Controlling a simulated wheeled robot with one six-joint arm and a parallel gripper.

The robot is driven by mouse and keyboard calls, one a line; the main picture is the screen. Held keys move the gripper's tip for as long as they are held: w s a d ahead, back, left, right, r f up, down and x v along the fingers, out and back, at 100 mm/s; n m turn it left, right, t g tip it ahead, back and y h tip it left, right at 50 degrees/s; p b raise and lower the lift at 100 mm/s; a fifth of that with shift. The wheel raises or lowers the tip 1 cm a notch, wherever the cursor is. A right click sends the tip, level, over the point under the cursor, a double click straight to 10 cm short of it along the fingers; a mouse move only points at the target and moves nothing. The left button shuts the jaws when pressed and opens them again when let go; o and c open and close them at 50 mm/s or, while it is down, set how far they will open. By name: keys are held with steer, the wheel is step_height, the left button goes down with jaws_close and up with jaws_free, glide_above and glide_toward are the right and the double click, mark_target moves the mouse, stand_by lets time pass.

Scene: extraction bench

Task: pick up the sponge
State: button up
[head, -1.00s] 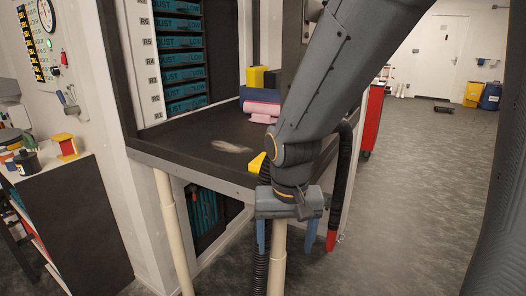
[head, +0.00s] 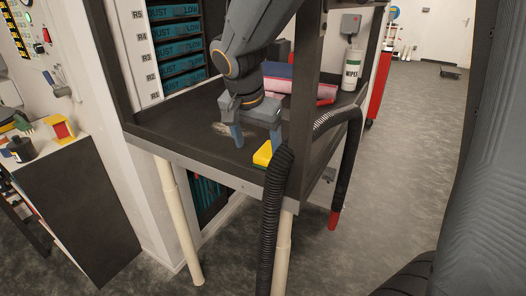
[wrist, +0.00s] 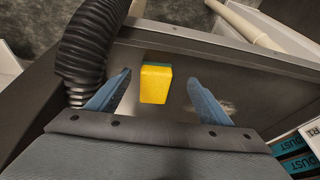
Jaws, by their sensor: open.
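The sponge (head: 263,155) is a small yellow block with a green layer. It lies on the dark bench top near the front edge, beside the black hose and corner post. My gripper (head: 256,141) is over the bench at the sponge, with blue fingers apart and pointing down. In the wrist view the sponge (wrist: 155,84) shows in the gap between the two open fingers (wrist: 159,77), with nothing held. I cannot tell how far above the bench the fingertips are.
A black ribbed hose (head: 276,210) hangs over the front edge right by the sponge; it also shows in the wrist view (wrist: 88,45). A dark post (head: 305,80) stands close to my arm. Pink rolls (head: 320,91) and a wipes tub (head: 352,70) stand further back.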

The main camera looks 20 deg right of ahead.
mark_target(268, 153)
steer(key=shift+h, duration=0.5)
steer(key=w+d, duration=0.1)
steer(key=w+d+f, duration=0.1)
steer(key=w, duration=0.1)
steer(key=shift+d+f+p, duration=0.2)
steer(key=shift+d+p, duration=0.05)
steer(key=shift+p, duration=0.05)
steer(key=shift+w+f+p, duration=0.15)
steer(key=shift+f+p, duration=0.15)
steer(key=shift+f, duration=0.2)
steer(key=x, duration=0.1)
steer(key=p+x, duration=0.1)
steer(key=x, duration=0.1)
steer(key=shift+d+r, duration=0.1)
steer(key=shift+d, duration=0.2)
steer(key=shift+w+d+f, duration=0.1)
steer(key=shift+d+f, duration=0.05)
steer(key=shift+f, duration=0.5)
